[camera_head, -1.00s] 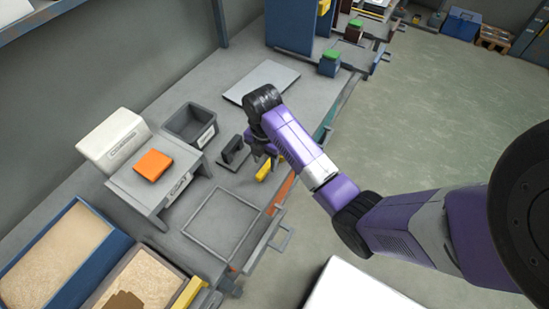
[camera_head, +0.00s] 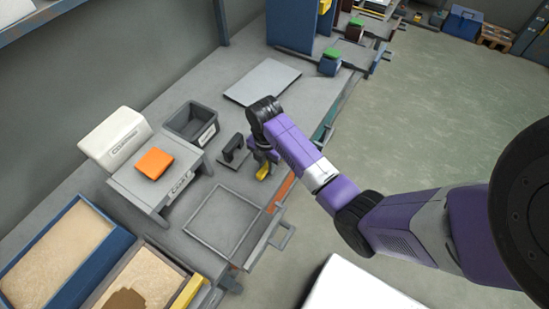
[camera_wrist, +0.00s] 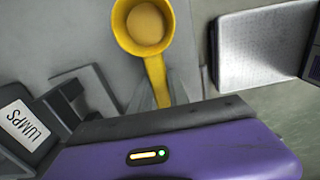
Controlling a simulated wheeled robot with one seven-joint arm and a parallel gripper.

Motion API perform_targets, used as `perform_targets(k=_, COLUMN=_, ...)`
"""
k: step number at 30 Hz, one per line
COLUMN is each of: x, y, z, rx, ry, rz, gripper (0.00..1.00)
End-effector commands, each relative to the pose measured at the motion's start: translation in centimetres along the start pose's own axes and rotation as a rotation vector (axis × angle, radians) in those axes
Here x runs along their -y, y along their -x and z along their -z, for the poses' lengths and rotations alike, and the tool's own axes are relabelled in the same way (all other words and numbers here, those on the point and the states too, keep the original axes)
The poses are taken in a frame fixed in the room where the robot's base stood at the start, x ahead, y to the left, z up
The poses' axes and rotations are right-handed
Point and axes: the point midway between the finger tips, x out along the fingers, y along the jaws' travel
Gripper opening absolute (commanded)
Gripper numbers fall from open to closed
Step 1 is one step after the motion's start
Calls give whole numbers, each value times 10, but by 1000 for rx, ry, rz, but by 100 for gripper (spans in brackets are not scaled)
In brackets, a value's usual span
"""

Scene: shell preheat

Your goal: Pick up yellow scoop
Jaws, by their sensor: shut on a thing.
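The yellow scoop (camera_wrist: 145,40) has a round bowl and a straight handle. In the wrist view its bowl faces the camera and its handle runs down to my gripper (camera_wrist: 163,98). My gripper is shut on the handle. In the head view my gripper (camera_head: 262,160) points down over the grey bench (camera_head: 205,190), near its front edge. Only a small yellow part of the scoop (camera_head: 263,172) shows below it. I cannot tell how far the scoop is from the bench top.
A square-rimmed tray (camera_head: 222,222) lies nearer. A flat grey plate (camera_head: 262,82) lies farther along the bench.

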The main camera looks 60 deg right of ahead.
Motion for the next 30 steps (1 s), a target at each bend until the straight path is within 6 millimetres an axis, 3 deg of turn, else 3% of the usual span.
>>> perform_targets(k=8, x=0, y=4, z=0, rx=1, ry=0, rz=-1, gripper=0)
perform_targets(k=13, x=-1, y=21, z=-1, rx=2, ry=0, rz=-3, gripper=0)
perform_targets(k=20, x=-2, y=72, z=-1, rx=4, ry=2, rz=-6, gripper=0)
perform_targets(k=24, x=-1, y=114, z=-1, rx=3, ry=0, rz=-3, gripper=0)
perform_targets(k=30, x=0, y=147, z=0, rx=0, ry=0, rz=0, gripper=0)
